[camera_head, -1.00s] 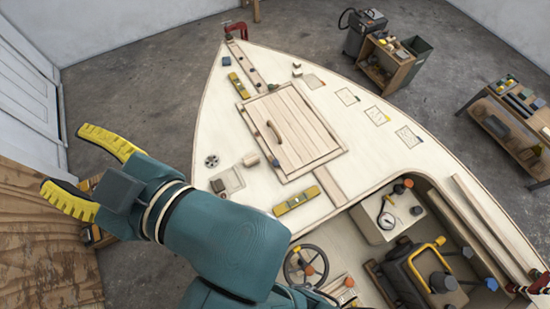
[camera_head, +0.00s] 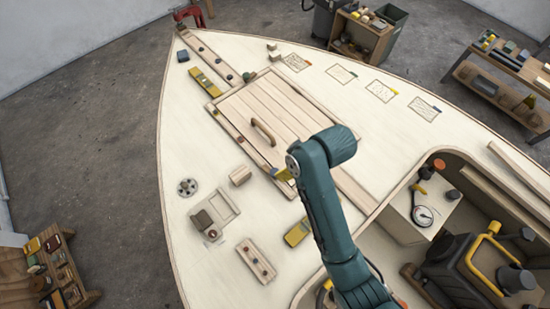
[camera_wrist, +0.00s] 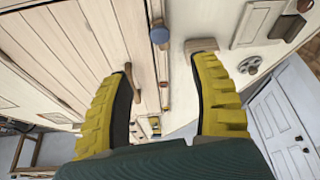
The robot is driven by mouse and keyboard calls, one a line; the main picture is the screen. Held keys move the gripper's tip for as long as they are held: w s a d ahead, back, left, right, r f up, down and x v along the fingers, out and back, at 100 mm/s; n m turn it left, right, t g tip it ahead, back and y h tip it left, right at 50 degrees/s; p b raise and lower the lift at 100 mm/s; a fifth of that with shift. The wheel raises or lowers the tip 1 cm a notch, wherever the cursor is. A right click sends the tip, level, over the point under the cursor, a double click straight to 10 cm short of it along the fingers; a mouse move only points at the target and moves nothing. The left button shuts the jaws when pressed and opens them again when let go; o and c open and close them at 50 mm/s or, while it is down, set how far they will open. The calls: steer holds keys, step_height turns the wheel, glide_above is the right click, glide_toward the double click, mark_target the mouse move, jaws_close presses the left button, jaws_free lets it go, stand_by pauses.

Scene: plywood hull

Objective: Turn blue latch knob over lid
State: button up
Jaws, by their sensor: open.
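The pale plank lid (camera_head: 285,98) with its curved wooden handle (camera_head: 264,132) lies in the deck. A strip with small coloured knobs runs along its left edge. The blue latch knob (camera_head: 274,171) is at the near end of that strip, beside my gripper (camera_head: 285,175), which my arm partly hides. In the wrist view the round blue knob (camera_wrist: 159,36) shows between my two spread yellow fingers, near the lid's edge and apart from both fingers. My gripper (camera_wrist: 150,45) is open and empty. Which way the latch points is hard to tell.
A small wooden block (camera_head: 240,176) and a shallow frame (camera_head: 222,207) sit left of my gripper. A yellow level (camera_head: 297,232) lies close to my arm. A loose strip (camera_head: 256,260) lies nearer. The open cockpit is at the right; bare deck lies between these pieces.

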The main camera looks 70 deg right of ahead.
mark_target(275, 172)
steer(key=b+x, duration=0.2)
steer(key=x, duration=1.1)
steer(key=shift+w+f+b, duration=0.1)
steer(key=shift+w+b, duration=0.1)
steer(key=shift+b, duration=0.15)
jaws_close()
